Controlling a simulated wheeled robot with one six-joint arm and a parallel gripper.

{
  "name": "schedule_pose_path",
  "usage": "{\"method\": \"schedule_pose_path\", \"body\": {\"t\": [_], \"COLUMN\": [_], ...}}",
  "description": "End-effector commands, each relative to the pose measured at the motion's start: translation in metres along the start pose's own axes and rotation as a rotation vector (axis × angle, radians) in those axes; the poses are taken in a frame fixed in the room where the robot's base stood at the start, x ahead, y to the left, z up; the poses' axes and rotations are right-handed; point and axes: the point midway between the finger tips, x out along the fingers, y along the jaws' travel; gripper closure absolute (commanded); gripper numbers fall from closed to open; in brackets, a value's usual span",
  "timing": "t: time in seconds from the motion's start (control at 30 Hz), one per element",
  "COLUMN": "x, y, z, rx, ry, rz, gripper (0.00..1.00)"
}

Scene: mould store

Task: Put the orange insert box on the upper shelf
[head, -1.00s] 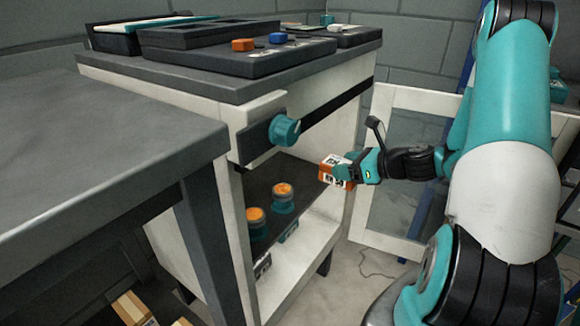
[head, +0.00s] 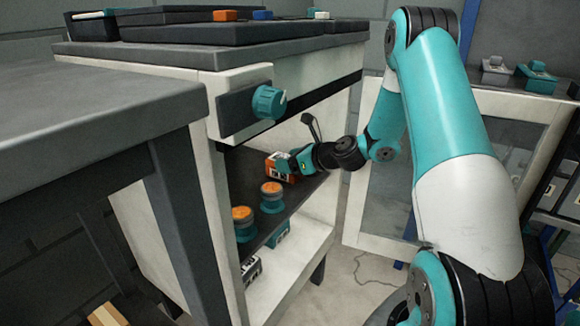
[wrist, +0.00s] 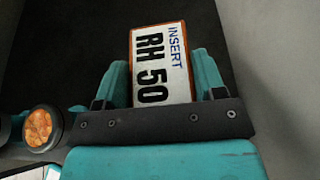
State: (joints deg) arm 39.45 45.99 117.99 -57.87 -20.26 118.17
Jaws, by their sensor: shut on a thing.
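The orange insert box (head: 278,166) has a white label; in the wrist view the box (wrist: 162,66) reads "INSERT RH 50". My gripper (head: 288,166) is shut on it, one finger on each side. The gripper reaches into the cabinet from the right, with the box over the dark upper shelf (head: 308,189), behind the two round pots. I cannot tell whether the box touches the shelf. In the wrist view, the dark surface fills the area around the box.
Two teal pots with orange tops, the nearer (head: 243,222) and the farther (head: 272,196), stand on the upper shelf. Boxes sit on the white lower shelf (head: 292,262). A teal knob (head: 268,102) juts out above the opening. An open door (head: 376,218) stands at right.

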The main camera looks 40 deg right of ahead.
Motion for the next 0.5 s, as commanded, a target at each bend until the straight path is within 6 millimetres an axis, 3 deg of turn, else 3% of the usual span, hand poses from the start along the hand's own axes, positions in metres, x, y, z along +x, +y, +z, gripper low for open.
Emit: {"method": "schedule_pose_path", "body": {"t": [0.27,0.3,0.4,0.5], "x": [-0.0002,0.0002,0.0001,0.0001], "y": [-0.0003,-0.0002,-0.0002,-0.0002], "z": [0.0007,-0.0009,-0.0005,-0.0005], "rx": [0.0,0.0,0.0,0.0], "ry": [-0.002,0.0,-0.001,-0.001], "rz": [0.0,0.0,0.0,0.0], "gripper": [0.78,0.34,0.11,0.11]}}
